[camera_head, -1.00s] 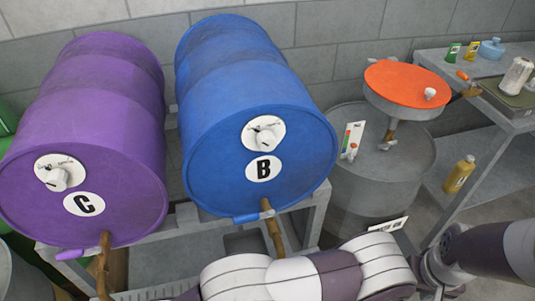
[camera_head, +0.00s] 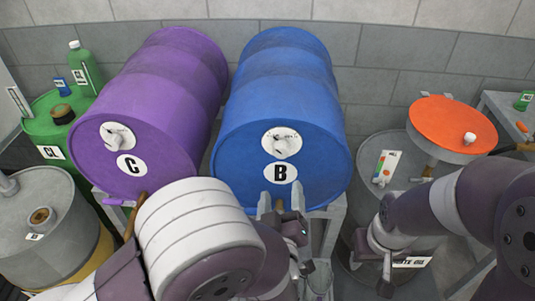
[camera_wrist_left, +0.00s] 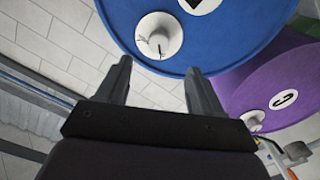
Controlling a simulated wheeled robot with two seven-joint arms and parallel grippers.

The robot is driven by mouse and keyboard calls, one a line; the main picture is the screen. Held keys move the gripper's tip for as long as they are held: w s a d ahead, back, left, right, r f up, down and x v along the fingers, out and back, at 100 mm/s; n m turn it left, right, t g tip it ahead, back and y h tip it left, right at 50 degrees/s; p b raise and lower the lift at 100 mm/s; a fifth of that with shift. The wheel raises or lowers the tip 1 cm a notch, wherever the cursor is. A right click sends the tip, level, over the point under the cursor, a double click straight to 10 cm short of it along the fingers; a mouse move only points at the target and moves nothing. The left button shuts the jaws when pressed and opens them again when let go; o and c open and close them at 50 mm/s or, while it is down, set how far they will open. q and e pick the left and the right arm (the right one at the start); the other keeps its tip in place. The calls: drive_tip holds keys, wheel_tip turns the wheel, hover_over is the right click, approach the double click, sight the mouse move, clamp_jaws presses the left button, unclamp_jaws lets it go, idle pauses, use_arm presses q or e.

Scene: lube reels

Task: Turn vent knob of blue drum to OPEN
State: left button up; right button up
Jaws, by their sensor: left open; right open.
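The blue drum (camera_head: 285,85) lies on its side on a rack, with a round label B on its front face. Its white vent knob (camera_head: 283,145) sits on a white dial above the label. The dial print is too small to read. My right gripper (camera_head: 374,257) is open and empty, lower right of the drum.
A purple drum C (camera_head: 150,95) with a similar knob (camera_head: 118,138) lies close on the left. A grey drum (camera_head: 375,150) and an orange-topped container (camera_head: 450,122) stand right. A green drum (camera_head: 50,125) and a grey drum (camera_head: 45,220) stand far left.

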sight(281, 154)
use_arm(q)
drive_tip(key=w+p, duration=0.1)
drive_tip(key=w, duration=0.4)
drive_tip(key=w+p, duration=0.1)
drive_tip(key=w, duration=0.5)
drive_tip(key=shift+w+a+r, duration=0.15)
drive_tip(key=shift+w+r, duration=0.05)
drive_tip(key=shift+w, duration=0.75)
drive_tip(key=c, duration=1.1)
